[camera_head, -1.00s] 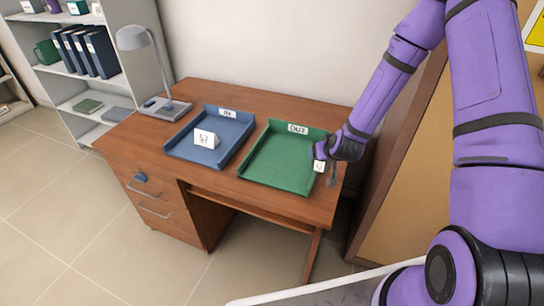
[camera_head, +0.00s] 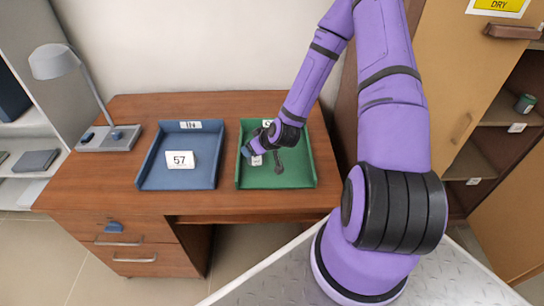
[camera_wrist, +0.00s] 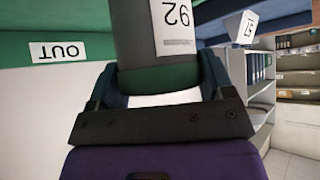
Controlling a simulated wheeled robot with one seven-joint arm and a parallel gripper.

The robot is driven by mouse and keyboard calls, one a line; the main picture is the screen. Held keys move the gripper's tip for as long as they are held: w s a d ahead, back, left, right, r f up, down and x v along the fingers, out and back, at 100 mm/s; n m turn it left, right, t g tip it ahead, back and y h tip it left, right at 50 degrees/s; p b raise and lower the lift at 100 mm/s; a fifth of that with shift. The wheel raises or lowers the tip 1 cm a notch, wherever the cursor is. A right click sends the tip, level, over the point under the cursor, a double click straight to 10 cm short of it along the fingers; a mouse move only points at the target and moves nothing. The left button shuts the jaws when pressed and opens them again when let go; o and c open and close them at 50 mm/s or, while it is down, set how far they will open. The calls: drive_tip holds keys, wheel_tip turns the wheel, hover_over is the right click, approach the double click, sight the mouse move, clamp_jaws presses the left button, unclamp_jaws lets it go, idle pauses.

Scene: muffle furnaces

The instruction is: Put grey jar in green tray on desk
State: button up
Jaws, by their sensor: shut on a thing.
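The green tray (camera_head: 300,178) with an OUT label stands on the brown desk (camera_head: 110,178), right of the blue tray. My gripper (camera_head: 251,152) is over the tray's left side in the head view. In the wrist view my gripper (camera_wrist: 153,85) is shut on a grey cylindrical jar (camera_wrist: 131,30) with a white number label; its fingers lie on both sides of it. In the head view my gripper mostly hides the jar, with a small white label (camera_head: 256,160) showing. I cannot tell whether the jar touches the tray floor.
The blue tray (camera_head: 205,172), with a white card marked 57 (camera_head: 180,160) in it, stands close on the left. A grey lamp (camera_head: 55,62) is at the desk's far left. An open cabinet (camera_head: 515,110) is at the right. The green tray's right half looks clear.

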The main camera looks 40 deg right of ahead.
drive_tip(key=s+d+n+g+y, duration=0.1)
drive_tip(key=s+d+n, duration=0.1)
drive_tip(key=s+d, duration=0.2)
drive_tip(key=s+d+n+g+y, duration=0.1)
drive_tip(key=s+d+n+y, duration=0.1)
drive_tip(key=s, duration=0.5)
drive_tip(key=s+d+r+n+y, duration=0.1)
drive_tip(key=s+d+n, duration=0.2)
drive_tip(key=s+d, duration=0.2)
drive_tip(key=shift+s+d+g+y, duration=0.3)
drive_tip(key=shift+d+g+y, duration=0.1)
drive_tip(key=shift+d, duration=0.45)
hover_over(275, 163)
drive_tip(key=f, duration=0.1)
drive_tip(key=shift+a+f+n, duration=0.1)
drive_tip(key=shift+f+n, duration=0.2)
drive_tip(key=shift+f, duration=1.65)
drive_tip(key=o, duration=1.1)
drive_tip(key=shift+f, duration=0.1)
